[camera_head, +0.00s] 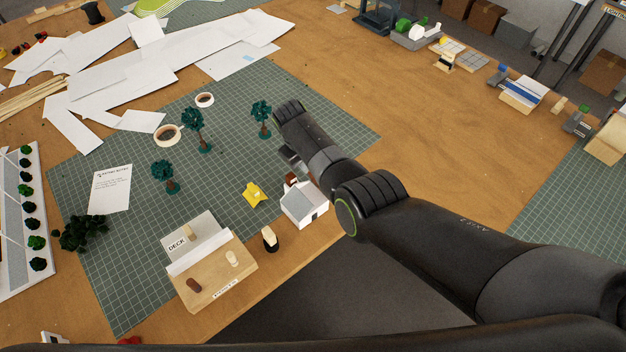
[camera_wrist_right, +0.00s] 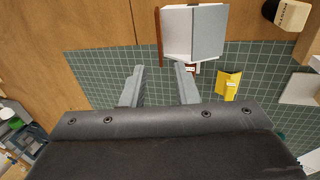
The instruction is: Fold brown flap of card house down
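The card house (camera_head: 303,205) stands near the front edge of the green mat, with white walls and a grey roof. In the right wrist view the house (camera_wrist_right: 205,32) is at the top. Its brown flap (camera_wrist_right: 158,36) shows as a thin strip standing out along the left side of the house. In the head view a small brown part (camera_head: 290,179) shows at the back of the house, partly hidden by my arm. My right gripper (camera_wrist_right: 159,69) is open and empty. Its fingertips lie on either side of the strip's near end in the picture; contact is not visible. My left gripper is not in view.
A wooden deck model (camera_head: 212,268) is at the left. Model trees (camera_head: 261,117) and tape rolls (camera_head: 166,134) stand behind. The mat right of my gripper is clear.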

